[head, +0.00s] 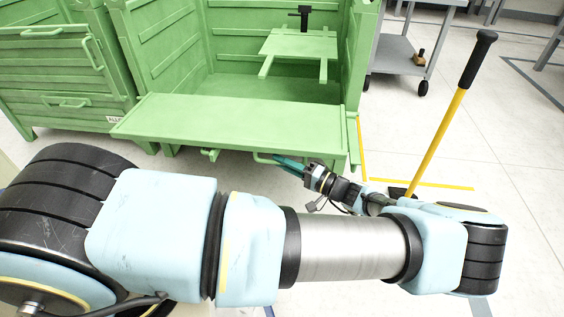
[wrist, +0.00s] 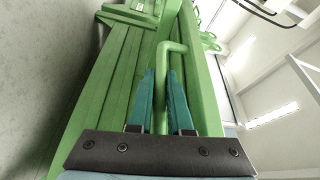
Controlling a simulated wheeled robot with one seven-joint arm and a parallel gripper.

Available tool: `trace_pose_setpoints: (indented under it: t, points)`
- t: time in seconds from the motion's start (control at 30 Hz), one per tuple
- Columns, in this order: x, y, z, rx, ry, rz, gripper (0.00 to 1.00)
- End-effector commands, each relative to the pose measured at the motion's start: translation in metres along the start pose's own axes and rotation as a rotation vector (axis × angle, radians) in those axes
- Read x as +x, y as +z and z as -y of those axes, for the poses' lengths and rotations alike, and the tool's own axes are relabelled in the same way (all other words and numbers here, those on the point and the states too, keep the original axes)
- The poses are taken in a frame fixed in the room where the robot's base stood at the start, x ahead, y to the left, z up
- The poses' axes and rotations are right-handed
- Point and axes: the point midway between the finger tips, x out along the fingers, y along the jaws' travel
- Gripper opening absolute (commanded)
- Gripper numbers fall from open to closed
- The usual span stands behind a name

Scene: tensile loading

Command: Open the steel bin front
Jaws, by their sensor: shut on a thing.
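The green steel bin (head: 354,130) stands open in the middle of the head view. Its front panel (head: 228,121) is folded down and sticks out toward me, roughly level. A green bar handle (head: 262,158) shows under the panel's outer edge. My gripper (head: 282,162) reaches it from the right, with teal fingers. In the wrist view, the bent green handle (wrist: 161,100) runs between the two teal fingers (wrist: 160,80). The gripper is shut on this handle. The fingertips partly cover the handle in the head view.
Another green bin (head: 60,75) with its front up stands close at left. A green rack with a black part (head: 303,17) is inside the open bin. A yellow pole with a black grip (head: 445,125) stands at right. A grey cart (head: 405,55) is behind.

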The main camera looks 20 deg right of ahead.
Motion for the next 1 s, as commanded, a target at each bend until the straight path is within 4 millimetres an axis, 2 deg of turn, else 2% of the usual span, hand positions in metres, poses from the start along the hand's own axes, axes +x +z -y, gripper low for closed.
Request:
trace_pose_setpoints:
  t: [0.07, 0.1, 0.37, 0.57, 0.67, 1.0]
  points:
    - [0.0, 0.0, 0.001, -0.001, -0.001, 0.0, 0.0]
    - [0.0, 0.0, 0.001, -0.001, -0.001, 0.0, 0.18]
    - [0.0, 0.0, 0.001, -0.001, -0.001, 0.0, 0.47]
    - [-0.002, -0.001, 0.002, -0.001, -0.002, 0.0, 0.47]
    - [-0.011, -0.001, 0.002, -0.001, -0.001, -0.002, 0.47]
    - [-0.075, -0.002, 0.002, -0.001, 0.002, -0.004, 0.47]
